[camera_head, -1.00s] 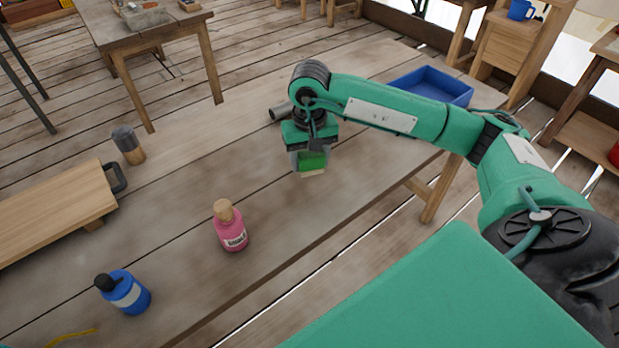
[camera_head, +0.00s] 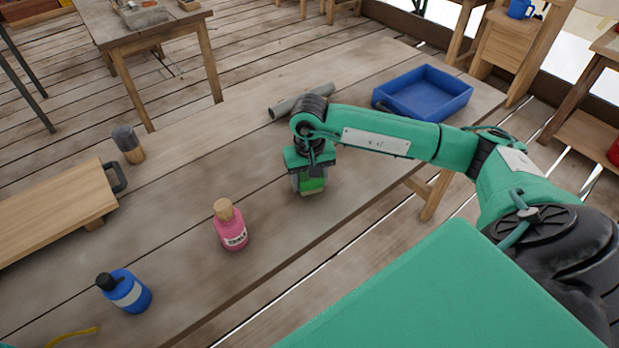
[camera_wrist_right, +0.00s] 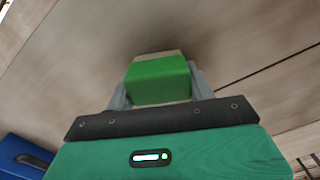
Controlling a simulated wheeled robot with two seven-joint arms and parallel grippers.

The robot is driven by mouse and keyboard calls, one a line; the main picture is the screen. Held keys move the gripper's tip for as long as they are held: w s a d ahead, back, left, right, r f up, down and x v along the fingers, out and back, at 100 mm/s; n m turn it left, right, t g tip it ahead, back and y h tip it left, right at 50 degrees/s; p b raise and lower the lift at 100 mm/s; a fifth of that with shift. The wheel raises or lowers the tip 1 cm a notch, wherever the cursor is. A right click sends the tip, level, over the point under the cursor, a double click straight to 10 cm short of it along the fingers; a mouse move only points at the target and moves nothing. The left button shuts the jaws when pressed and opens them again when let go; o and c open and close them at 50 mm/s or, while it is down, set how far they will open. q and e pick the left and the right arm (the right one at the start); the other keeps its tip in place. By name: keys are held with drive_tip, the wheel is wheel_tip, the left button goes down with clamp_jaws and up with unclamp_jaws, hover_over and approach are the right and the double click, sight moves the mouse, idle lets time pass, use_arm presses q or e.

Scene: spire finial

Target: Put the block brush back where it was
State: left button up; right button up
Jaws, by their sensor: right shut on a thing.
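The block brush, with a green body and a pale lower edge, shows below my right gripper (camera_head: 309,182) in the head view. My right gripper is shut on the block brush (camera_head: 313,186), with a finger on each side of it. In the right wrist view the brush (camera_wrist_right: 158,80) sits between the two grey fingers. The brush is at or just above the wooden table (camera_head: 270,215); I cannot tell whether it touches. My left gripper is not in view.
A pink bottle (camera_head: 231,228) stands left of the brush. A grey tube (camera_head: 290,106) lies behind my gripper, and a blue tray (camera_head: 424,93) is at the back right.

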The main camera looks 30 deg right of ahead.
drive_tip(key=shift+f, duration=0.1)
drive_tip(key=o, duration=0.9)
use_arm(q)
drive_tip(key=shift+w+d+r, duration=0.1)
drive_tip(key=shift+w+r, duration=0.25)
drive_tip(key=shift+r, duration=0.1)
use_arm(e)
drive_tip(key=shift+r, duration=0.5)
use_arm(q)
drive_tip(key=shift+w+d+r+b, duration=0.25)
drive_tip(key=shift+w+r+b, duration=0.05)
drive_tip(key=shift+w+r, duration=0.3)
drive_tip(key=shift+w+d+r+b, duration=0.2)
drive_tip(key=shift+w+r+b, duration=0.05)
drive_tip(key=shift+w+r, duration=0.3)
use_arm(e)
wheel_tip(320, 180, up, 11)
drive_tip(key=shift+r, duration=0.2)
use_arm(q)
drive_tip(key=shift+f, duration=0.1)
use_arm(e)
drive_tip(key=shift+f, duration=0.1)
